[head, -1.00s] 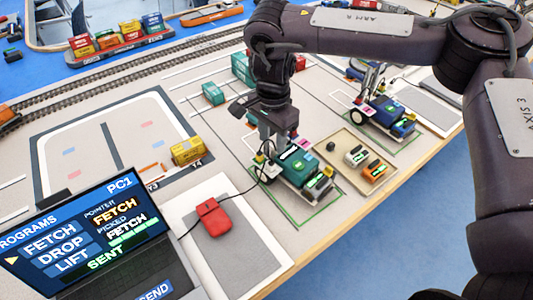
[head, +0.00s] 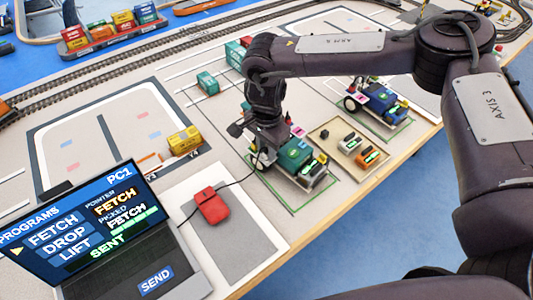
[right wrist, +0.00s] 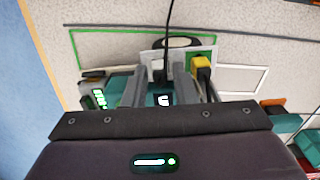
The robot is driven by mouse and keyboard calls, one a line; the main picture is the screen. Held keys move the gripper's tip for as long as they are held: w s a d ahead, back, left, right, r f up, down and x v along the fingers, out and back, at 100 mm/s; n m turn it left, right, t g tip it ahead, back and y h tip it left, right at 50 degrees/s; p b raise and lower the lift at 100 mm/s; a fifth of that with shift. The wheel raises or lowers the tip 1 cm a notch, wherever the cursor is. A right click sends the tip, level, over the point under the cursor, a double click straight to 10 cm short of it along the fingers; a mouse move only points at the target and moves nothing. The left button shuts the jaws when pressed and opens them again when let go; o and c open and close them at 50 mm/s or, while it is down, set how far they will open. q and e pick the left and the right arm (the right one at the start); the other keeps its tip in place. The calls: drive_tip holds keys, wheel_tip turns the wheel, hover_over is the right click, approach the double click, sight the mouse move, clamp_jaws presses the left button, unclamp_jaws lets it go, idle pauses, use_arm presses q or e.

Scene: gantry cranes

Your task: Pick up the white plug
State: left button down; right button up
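My right gripper (head: 266,150) is low over the near-left end of a teal wheeled crane (head: 295,153). The right wrist view shows its two grey fingers (right wrist: 165,82) apart, with a black cable (right wrist: 170,20) and part of a teal block with a white mark between them. A white plate (right wrist: 207,54) with a black ring is just beyond the fingers. I cannot make out a white plug on the cable's end. A small whitish block with a dark top (head: 350,142) lies on the beige tray (head: 325,133). My left gripper is out of view.
An orange block (head: 367,156) shares the tray. A blue crane (head: 381,104) stands at the right. A red mouse-like device (head: 209,206) on a grey pad and a laptop (head: 90,225) are at the near left. A yellow container (head: 184,140) stands left of the gripper.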

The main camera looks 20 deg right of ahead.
sight(266, 150)
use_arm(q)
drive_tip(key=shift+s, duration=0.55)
use_arm(e)
clamp_jaws()
drive_tip(key=shift+r, duration=0.1)
